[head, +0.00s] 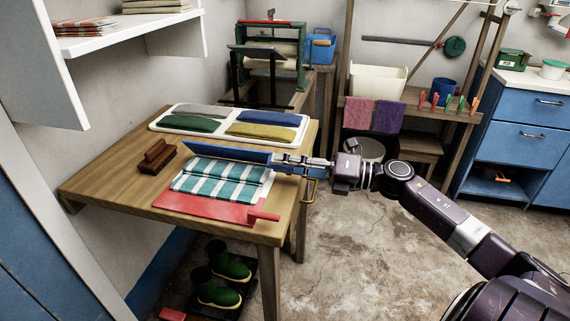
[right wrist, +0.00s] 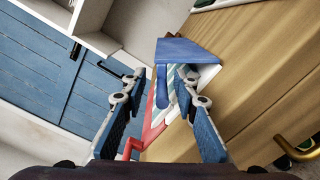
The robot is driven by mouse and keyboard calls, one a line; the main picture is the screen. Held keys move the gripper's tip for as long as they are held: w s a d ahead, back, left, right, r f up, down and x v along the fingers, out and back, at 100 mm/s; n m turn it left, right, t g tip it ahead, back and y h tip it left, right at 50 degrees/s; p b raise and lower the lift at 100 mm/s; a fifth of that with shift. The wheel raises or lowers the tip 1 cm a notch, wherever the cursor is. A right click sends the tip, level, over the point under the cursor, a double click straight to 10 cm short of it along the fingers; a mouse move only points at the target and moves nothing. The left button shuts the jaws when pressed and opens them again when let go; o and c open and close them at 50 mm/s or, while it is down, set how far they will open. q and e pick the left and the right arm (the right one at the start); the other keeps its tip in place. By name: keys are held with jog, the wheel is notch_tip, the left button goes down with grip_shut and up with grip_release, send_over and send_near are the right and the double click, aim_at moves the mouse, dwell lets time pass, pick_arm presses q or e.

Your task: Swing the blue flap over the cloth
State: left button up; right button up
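The blue flap (head: 225,151) stands raised along the far side of the teal-and-white striped cloth (head: 218,178). The cloth lies folded on a red board (head: 205,208) with a red handle at its right. In the right wrist view the flap (right wrist: 188,50) has a narrow blue tab (right wrist: 162,88) pointing toward me. My right gripper (head: 277,161) is at the flap's right end. In the right wrist view its fingers (right wrist: 160,82) are apart, with the tab between the fingertips and a gap on each side. My left gripper is not in view.
A white tray (head: 157,127) with several folded coloured cloths lies behind the flap. A brown wooden block (head: 157,155) is at the left of the table (head: 110,184). A brass rail (head: 311,190) is on the table's right edge. Green boots (head: 222,280) stand below.

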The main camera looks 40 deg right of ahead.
jog(key=shift+d, duration=0.1)
jog(key=v, duration=1.2)
dwell(0.9)
